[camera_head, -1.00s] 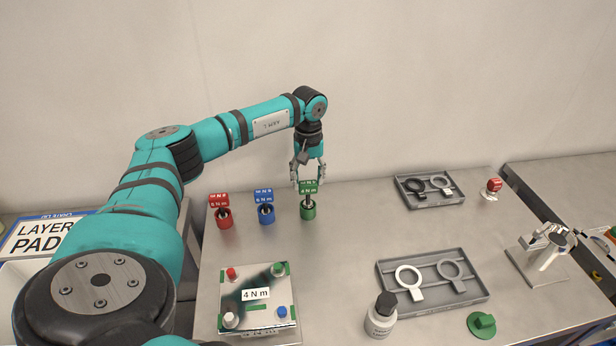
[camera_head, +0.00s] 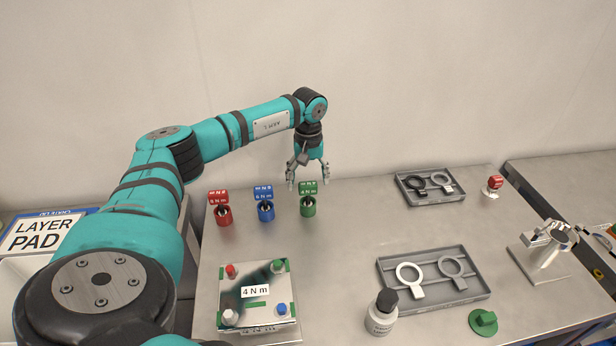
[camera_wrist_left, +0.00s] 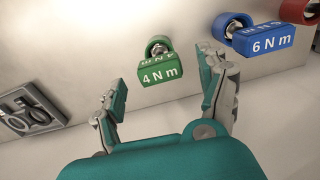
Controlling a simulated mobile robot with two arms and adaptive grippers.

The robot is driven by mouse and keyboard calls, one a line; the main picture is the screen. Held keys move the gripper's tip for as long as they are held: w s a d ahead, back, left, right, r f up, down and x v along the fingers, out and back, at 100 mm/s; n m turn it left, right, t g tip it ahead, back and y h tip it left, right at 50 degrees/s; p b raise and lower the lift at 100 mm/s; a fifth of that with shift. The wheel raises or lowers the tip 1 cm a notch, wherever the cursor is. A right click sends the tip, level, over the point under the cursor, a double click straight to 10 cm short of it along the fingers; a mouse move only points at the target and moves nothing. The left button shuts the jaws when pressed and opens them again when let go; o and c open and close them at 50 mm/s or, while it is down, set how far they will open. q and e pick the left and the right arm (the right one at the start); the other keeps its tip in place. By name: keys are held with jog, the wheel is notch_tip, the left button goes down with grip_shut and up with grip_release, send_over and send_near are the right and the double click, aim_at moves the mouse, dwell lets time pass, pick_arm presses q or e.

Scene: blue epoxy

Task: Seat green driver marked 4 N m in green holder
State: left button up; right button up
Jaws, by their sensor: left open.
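The green driver marked 4 N m (camera_head: 308,189) stands upright in the green holder (camera_head: 308,208), at the right end of a row of holders. In the left wrist view the driver's green block (camera_wrist_left: 160,69) shows close up, with the green holder (camera_wrist_left: 158,44) behind it. My left gripper (camera_head: 308,182) is open, just above the driver, with its fingers spread to either side and apart from it. Its fingers also show open in the left wrist view (camera_wrist_left: 161,70). My right gripper is not in view.
A blue driver (camera_head: 263,192) and a red driver (camera_head: 219,197) stand in matching holders to the left. A plate marked 4 N m (camera_head: 240,311) lies in front. Grey trays (camera_head: 468,298) and a bottle (camera_head: 380,322) are to the right. The table centre is clear.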

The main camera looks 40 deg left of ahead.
pick_arm(q)
notch_tip(320, 180, up, 5)
jog(key=p, duration=0.3)
jog(key=shift+p, duration=0.3)
jog(key=shift+r, duration=0.1)
jog(key=shift+r, duration=0.35)
notch_tip(320, 180, up, 11)
dwell(0.9)
